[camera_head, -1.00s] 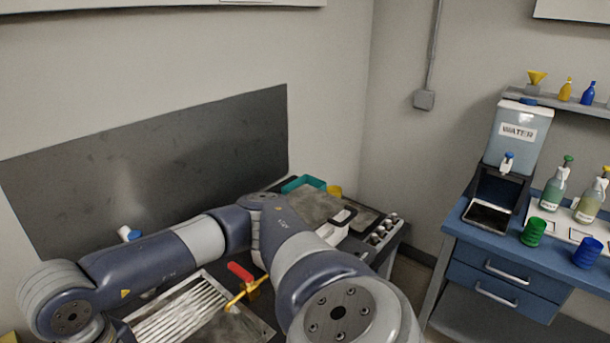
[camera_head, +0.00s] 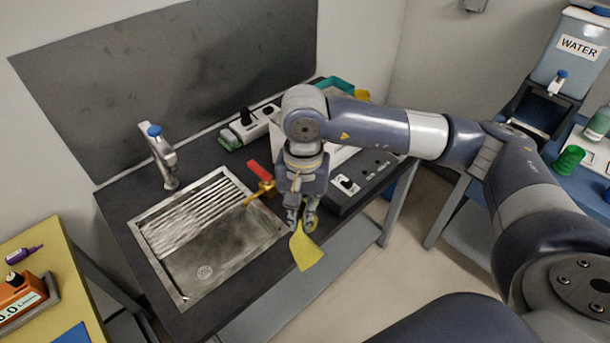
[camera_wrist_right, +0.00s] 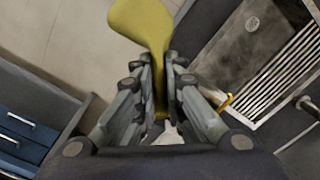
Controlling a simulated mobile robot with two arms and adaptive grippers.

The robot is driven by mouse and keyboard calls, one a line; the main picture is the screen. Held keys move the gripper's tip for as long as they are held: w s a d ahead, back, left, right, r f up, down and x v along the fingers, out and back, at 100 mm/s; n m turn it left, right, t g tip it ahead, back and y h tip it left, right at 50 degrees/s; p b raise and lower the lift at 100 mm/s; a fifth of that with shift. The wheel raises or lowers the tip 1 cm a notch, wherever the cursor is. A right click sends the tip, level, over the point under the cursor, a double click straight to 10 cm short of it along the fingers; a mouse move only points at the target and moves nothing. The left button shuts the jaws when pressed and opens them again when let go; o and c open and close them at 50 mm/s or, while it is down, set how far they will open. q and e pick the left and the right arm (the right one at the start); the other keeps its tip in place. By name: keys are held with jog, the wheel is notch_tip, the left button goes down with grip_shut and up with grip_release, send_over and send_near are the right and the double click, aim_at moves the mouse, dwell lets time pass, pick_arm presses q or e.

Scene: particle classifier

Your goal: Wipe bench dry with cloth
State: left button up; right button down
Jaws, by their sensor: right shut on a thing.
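My right gripper (camera_head: 303,218) is shut on a yellow cloth (camera_head: 306,250), which hangs below the fingers near the front edge of the bench. In the right wrist view the cloth (camera_wrist_right: 140,22) sticks out from between the closed fingers (camera_wrist_right: 158,65). The dark bench (camera_head: 118,205) has a metal sink (camera_head: 235,258) with a ridged drainer set into it, left of my gripper. I cannot make out any wet patch on the bench top. My left gripper is not in view.
A tap (camera_head: 165,160) with a blue top stands behind the sink. A red-handled part (camera_head: 260,172) with a yellow rod is close to my gripper's left. A dark box (camera_head: 360,183) sits to the right. A yellow table (camera_head: 55,240) stands at left.

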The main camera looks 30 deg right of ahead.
jog(key=w+d+f+m+p, duration=0.15)
jog(key=w+f+m, duration=0.25)
jog(key=w+m, duration=0.5)
jog(key=w+d+f+m, duration=0.3)
jog(key=w+f+m, duration=0.15)
jog(key=m, duration=0.75)
jog(key=shift+m, duration=0.3)
notch_tip(320, 180, down, 10)
jog(key=b, duration=0.7)
jog(key=shift+r, duration=0.25)
jog(key=shift+r, duration=0.1)
jog(key=c, duration=0.8)
grip_release()
jog(key=shift+s, duration=0.1)
